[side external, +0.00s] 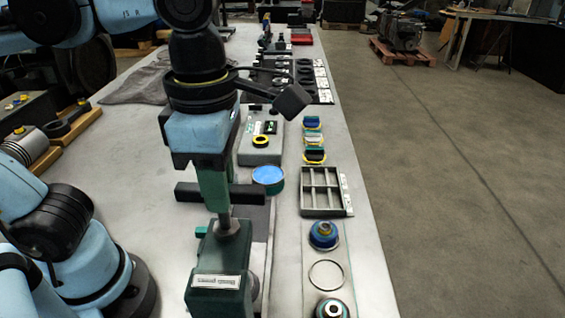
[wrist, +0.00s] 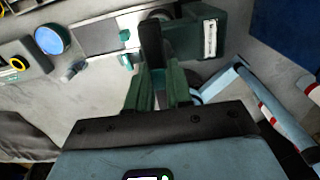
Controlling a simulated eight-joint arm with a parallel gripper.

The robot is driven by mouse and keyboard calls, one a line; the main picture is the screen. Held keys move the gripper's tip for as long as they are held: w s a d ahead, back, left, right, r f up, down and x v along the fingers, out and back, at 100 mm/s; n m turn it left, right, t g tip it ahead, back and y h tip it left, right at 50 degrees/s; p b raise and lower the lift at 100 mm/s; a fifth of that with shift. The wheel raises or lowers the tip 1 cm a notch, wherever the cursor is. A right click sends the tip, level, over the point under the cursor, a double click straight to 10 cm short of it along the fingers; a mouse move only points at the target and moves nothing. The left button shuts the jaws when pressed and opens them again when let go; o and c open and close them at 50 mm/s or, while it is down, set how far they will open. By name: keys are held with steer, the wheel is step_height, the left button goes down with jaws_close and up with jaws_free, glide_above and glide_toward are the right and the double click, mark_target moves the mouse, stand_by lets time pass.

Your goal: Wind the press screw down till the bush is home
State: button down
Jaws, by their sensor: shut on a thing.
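The dark green press (side external: 222,268), with a white label on its front, stands at the near middle of the bench. Its grey screw (side external: 229,222) rises from the top to a black crossbar handle (side external: 250,194). My gripper (side external: 214,202) points down over the press, its green fingers shut on the handle. In the wrist view the black bar (wrist: 151,45) lies between the fingers of my gripper (wrist: 155,72), and the press body (wrist: 187,41) is beyond it. I cannot make out the bush or how far it sits in.
A blue-lidded tin (side external: 268,176) stands just behind the press. A divided tray (side external: 321,190), a blue round part (side external: 323,235) and a thin ring (side external: 326,275) line the right side. A grey cloth (side external: 150,82) lies back left. Bare bench lies left of the press.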

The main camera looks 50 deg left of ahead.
steer(key=m, duration=0.4)
steer(key=shift+f, duration=0.1)
steer(key=shift+m, duration=0.7)
steer(key=m, duration=0.3)
steer(key=shift+f, duration=0.1)
steer(key=shift+m, duration=1.3)
steer(key=shift+f+m, duration=0.1)
steer(key=shift+m, duration=1)
steer(key=m, duration=0.3)
steer(key=shift+f+m, duration=0.1)
steer(key=shift+m, duration=0.2)
